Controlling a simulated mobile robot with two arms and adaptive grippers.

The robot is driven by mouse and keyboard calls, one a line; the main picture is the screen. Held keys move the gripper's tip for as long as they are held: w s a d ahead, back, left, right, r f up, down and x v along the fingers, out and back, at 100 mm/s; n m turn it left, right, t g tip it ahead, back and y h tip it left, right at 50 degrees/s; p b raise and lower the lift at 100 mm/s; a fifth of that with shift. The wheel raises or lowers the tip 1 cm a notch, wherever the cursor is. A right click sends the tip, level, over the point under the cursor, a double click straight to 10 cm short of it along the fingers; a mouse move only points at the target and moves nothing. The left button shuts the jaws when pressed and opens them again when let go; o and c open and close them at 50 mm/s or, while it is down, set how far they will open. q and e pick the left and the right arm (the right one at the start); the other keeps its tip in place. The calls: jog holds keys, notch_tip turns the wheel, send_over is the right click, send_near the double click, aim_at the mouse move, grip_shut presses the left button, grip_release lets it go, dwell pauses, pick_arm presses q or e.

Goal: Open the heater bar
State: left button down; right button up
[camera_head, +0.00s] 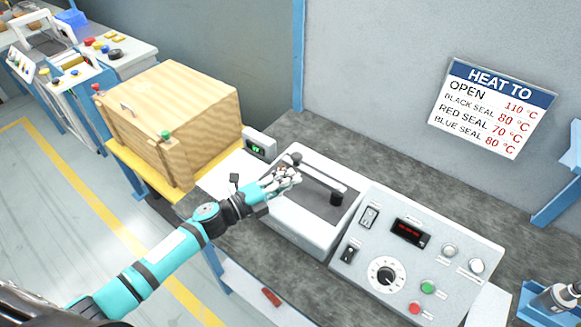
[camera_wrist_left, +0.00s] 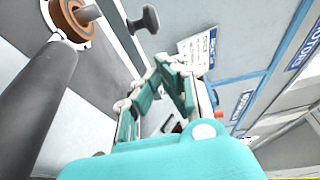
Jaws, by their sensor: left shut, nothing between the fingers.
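The heater bar (camera_head: 322,180) is a light arm with a dark grip lying across the top of a white sealer box (camera_head: 300,233). A dark knob (camera_head: 295,158) stands at its far left end, and a dark post (camera_head: 337,196) at its right end. My left gripper (camera_head: 288,178) reaches in from the left and is shut and empty, just beside the knob end of the bar. In the left wrist view the gripper (camera_wrist_left: 172,78) shows closed fingers, with a dark knob (camera_wrist_left: 143,18) and a thick grey cylinder (camera_wrist_left: 42,110) nearby. Whether the fingers touch the bar is unclear. My right gripper is not in view.
A control panel (camera_head: 372,225) with a red display, dial and buttons stands right of the sealer. A wooden crate (camera_head: 175,105) stands left. A heat chart (camera_head: 492,108) hangs on the wall. The grey bench (camera_head: 400,180) is clear behind the panel.

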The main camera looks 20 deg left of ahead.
pick_arm(q)
jog(key=shift+w+a, duration=0.15)
jog(key=shift+w, duration=0.55)
jog(key=shift+w+a, duration=0.1)
jog(key=shift+w, duration=0.55)
